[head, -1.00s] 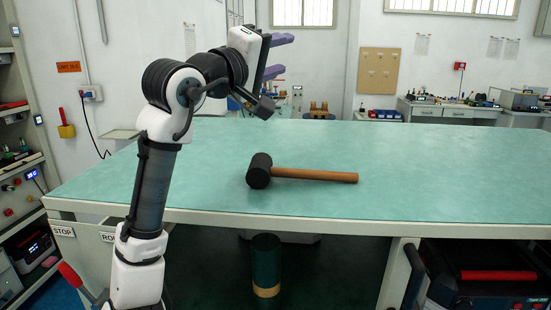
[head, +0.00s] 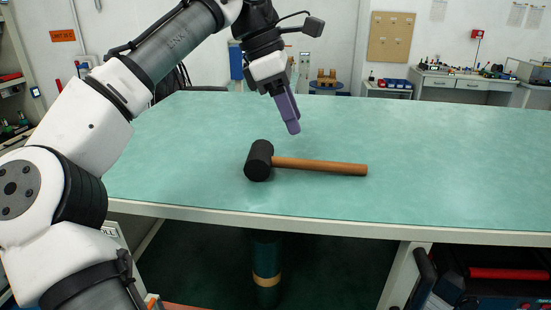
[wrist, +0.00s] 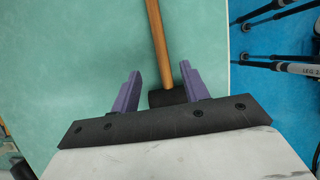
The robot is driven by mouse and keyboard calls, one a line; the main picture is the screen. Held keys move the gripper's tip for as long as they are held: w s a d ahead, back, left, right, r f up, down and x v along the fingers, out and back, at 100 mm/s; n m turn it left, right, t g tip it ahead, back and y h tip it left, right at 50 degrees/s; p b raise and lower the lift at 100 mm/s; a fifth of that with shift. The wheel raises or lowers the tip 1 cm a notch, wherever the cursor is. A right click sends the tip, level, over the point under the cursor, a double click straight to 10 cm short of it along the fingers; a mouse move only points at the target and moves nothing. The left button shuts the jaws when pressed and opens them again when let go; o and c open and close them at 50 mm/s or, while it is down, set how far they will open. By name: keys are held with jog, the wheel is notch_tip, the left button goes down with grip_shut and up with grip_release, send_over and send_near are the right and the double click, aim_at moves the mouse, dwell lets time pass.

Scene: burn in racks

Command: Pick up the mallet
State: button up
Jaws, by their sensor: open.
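The mallet has a black head (head: 259,161) and a wooden handle (head: 320,166). It lies on the green tabletop, handle pointing right in the head view. My gripper (head: 292,128) points down above and behind the mallet, apart from it, with purple fingers. In the wrist view my gripper (wrist: 159,86) is open and empty. There the mallet's handle (wrist: 158,40) runs up from between the fingers, and its head (wrist: 167,97) shows partly, the rest hidden behind the dark gripper body.
The green table (head: 440,150) is clear around the mallet. A dark bin (head: 266,270) with a tan band stands below the table. A case with a red handle (head: 505,273) sits under the table at right. Another bench (head: 460,85) stands at the back.

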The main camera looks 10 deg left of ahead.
aim_at(310, 160)
jog(key=p+x, duration=0.2)
jog(key=x, duration=0.7)
jog(key=shift+s+d+f, duration=0.1)
jog(key=shift+d+f, duration=0.05)
jog(key=shift+d, duration=0.05)
grip_shut()
